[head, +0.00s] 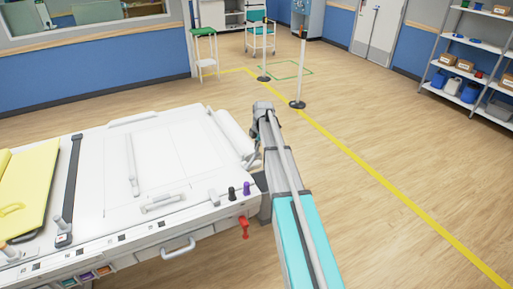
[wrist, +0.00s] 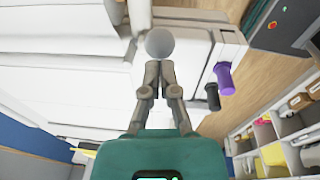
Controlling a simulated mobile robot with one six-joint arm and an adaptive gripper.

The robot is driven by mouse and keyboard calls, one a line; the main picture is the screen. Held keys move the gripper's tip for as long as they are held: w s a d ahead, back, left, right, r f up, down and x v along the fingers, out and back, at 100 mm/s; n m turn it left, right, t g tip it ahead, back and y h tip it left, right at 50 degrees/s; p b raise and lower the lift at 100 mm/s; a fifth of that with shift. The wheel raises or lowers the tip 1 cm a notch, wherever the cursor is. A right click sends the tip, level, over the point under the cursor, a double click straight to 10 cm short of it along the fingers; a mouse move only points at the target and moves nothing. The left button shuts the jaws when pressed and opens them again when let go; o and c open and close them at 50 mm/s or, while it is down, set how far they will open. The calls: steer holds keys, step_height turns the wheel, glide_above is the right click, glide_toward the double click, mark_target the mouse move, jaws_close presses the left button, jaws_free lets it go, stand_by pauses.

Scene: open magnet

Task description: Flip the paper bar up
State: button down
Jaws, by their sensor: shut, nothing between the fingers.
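A white table (head: 115,205) fills the lower left of the head view. A white paper roll (head: 235,132) lies along its right end. I cannot tell for sure which part is the paper bar; a slim white bar (head: 131,165) lies on the pale top surface. My gripper (head: 254,163) is at the table's right end beside the roll, partly hidden by my arm. In the wrist view my gripper (wrist: 158,68) has its fingertips together and empty. A round grey knob (wrist: 160,42) shows just beyond the tips; I cannot tell whether they touch.
A purple knob (head: 247,188) and a black knob (head: 232,193) stand at the table's right corner, above a red handle (head: 244,227). A yellow pad (head: 28,190) and a black strap (head: 70,185) are at the left. The floor (head: 400,170) to the right is clear.

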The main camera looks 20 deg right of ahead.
steer(key=shift+d+r+p, duration=0.2)
steer(key=shift+r+p, duration=1.35)
steer(key=shift+r, duration=0.15)
steer(key=r+p, duration=0.2)
steer(key=d+r+p, duration=0.1)
steer(key=r, duration=0.1)
steer(key=r+p, duration=0.1)
steer(key=p, duration=0.1)
steer(key=shift+s+d+r+p, duration=0.2)
steer(key=shift+s+r+p, duration=0.1)
steer(key=shift+r+p, duration=0.1)
steer(key=s+a+f+m+b, duration=0.1)
steer(key=s+a+m, duration=0.5)
steer(key=s, duration=0.4)
steer(key=s+a+f+m+h+b, duration=0.1)
steer(key=s+a+f+m+b, duration=0.1)
steer(key=s+a+m, duration=0.5)
steer(key=s+a+f+m+b, duration=0.2)
steer(key=s+a+m, duration=0.4)
steer(key=s, duration=0.6)
steer(key=shift+s+a+m+g, duration=0.4)
steer(key=shift+a, duration=0.25)
